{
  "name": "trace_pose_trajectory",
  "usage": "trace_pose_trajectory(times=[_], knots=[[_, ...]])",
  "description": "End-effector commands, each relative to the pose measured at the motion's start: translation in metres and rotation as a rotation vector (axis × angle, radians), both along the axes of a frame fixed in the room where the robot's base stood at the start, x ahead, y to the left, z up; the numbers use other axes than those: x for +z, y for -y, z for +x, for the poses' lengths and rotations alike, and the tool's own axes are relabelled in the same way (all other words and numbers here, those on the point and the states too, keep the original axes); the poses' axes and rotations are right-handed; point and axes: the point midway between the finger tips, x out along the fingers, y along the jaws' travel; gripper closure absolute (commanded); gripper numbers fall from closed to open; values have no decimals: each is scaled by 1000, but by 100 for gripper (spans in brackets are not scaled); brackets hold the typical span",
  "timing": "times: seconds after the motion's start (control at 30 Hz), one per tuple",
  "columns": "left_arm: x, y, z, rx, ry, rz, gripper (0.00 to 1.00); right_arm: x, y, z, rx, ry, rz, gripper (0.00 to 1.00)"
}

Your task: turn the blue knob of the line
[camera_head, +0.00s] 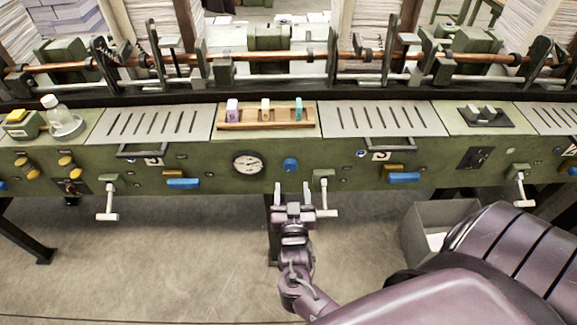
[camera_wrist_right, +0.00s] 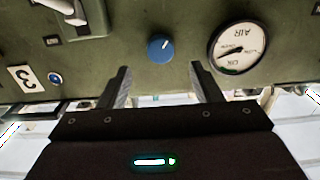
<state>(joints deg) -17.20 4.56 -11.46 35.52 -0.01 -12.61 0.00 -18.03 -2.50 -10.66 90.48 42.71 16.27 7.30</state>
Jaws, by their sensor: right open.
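The blue knob (camera_head: 290,165) is round and sits on the front of the green machine panel (camera_head: 215,160), right of the gauge. In the right wrist view the knob (camera_wrist_right: 160,48) has a white mark near its upper right. My right gripper (camera_head: 292,187) is open and empty, just below the knob. In the right wrist view its two fingers (camera_wrist_right: 160,72) point up toward the panel, with the knob between and beyond their tips; no contact shows. My left gripper is not in view.
A white-faced gauge (camera_head: 248,163) is left of the knob. A white T-shaped lever (camera_head: 321,190) hangs close to the right of my gripper. Blue handles (camera_head: 183,184) are along the panel. A grey bin (camera_head: 440,220) stands on the floor at right.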

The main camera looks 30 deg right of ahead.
Motion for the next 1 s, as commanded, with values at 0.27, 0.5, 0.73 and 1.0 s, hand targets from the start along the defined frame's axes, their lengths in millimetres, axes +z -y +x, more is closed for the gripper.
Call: trace_pose_trajectory(times=[0.27,0.5,0.73,1.0], knots=[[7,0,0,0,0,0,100,1,24,39,0,1,-3,42],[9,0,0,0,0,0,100,0,35,56,-1,-1,-3,42],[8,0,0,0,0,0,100,-1,35,57,-1,-2,-3,42],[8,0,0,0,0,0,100,0,35,57,-1,-2,-3,72]])
